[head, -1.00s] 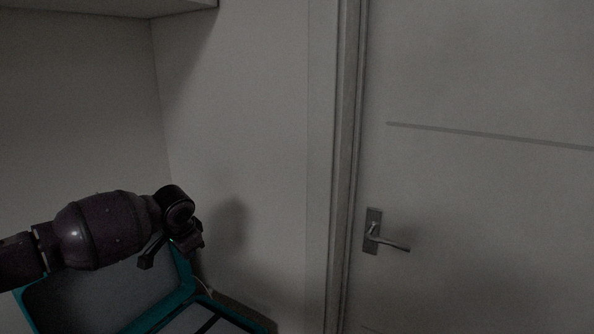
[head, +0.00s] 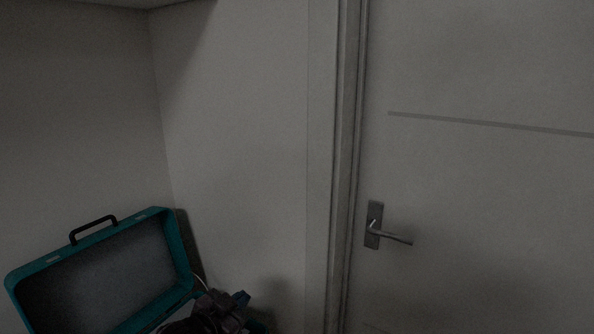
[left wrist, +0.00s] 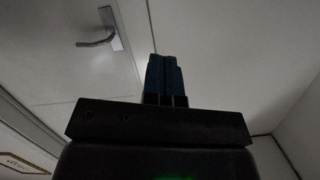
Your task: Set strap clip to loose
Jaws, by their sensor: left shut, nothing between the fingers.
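A teal suitcase (head: 181,253) with a black handle stands open at the lower left of the head view, its lid raised and its inside grey. My left gripper (head: 241,297) is low at the suitcase's right side in the head view and covers part of its lower half. In the left wrist view the blue fingers of the left gripper (left wrist: 164,75) are together with nothing between them. I cannot make out a strap clip in either view; the lower part of the suitcase is hidden or cut off. My right gripper does not show.
A pale door with a metal lever handle (head: 388,235) fills the right of the head view; the handle (left wrist: 98,41) also shows in the left wrist view. Plain walls meet in a corner behind the suitcase. The space before the wall is clear.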

